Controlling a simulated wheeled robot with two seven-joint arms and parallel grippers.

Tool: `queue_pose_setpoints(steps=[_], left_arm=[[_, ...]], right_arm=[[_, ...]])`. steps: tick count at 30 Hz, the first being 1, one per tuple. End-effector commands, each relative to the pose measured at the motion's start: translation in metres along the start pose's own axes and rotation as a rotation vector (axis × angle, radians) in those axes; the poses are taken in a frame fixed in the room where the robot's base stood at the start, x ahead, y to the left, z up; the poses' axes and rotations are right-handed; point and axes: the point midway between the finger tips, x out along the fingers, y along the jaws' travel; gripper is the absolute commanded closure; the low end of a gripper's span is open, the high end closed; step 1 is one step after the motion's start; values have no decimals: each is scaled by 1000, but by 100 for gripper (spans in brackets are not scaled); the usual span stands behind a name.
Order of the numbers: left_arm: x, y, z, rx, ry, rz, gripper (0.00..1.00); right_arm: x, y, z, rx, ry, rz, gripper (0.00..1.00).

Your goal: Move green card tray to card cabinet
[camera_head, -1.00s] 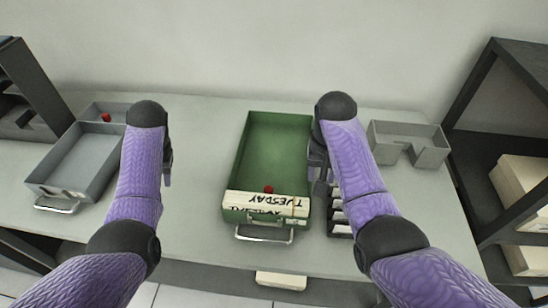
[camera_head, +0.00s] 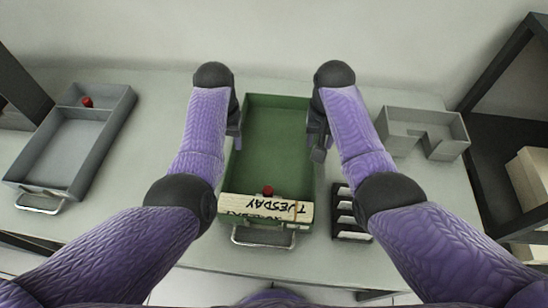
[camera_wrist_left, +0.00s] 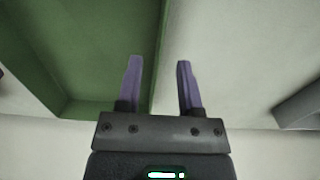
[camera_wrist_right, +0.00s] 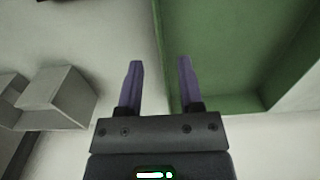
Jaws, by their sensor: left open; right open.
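The green card tray (camera_head: 270,140) lies on the table in the middle of the head view. A bundle of cream cards marked TUESDAY (camera_head: 265,209) and a red knob (camera_head: 267,190) are at its near end, with a metal handle in front. My left gripper (camera_head: 234,130) is at the tray's left wall, open; in the left wrist view its fingers (camera_wrist_left: 158,75) are on either side of the wall's line. My right gripper (camera_head: 318,148) is at the right wall, open; its fingers (camera_wrist_right: 160,75) lie either side of that wall's edge. Contact cannot be told.
A grey tray (camera_head: 52,152) with a red knob stands at the left. A black slotted rack (camera_head: 350,215) is right of the green tray, and a grey divided holder (camera_head: 424,130) is behind it. A dark shelf (camera_head: 490,110) with cream boxes stands at the right.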

Motion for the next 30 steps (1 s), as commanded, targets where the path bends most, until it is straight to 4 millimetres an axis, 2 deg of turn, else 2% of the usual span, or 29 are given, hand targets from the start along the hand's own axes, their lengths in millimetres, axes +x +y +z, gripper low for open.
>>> queue_pose_setpoints(steps=[6, 10, 15, 25, 30], left_arm=[[43, -1, 1, 0, -5, 0, 53], [57, -1, -1, -1, -3, -2, 53], [66, -1, 0, -1, 0, -1, 53], [68, 0, 0, -1, 1, -1, 53], [68, 0, 0, -1, 0, 0, 89]], right_arm=[[43, 0, 1, 0, -4, 2, 53], [56, 0, -1, 0, -2, 1, 53], [66, 0, 0, -1, -1, 0, 53], [68, 0, 0, -1, 0, 0, 53], [68, 0, 0, 0, 0, 0, 89]])
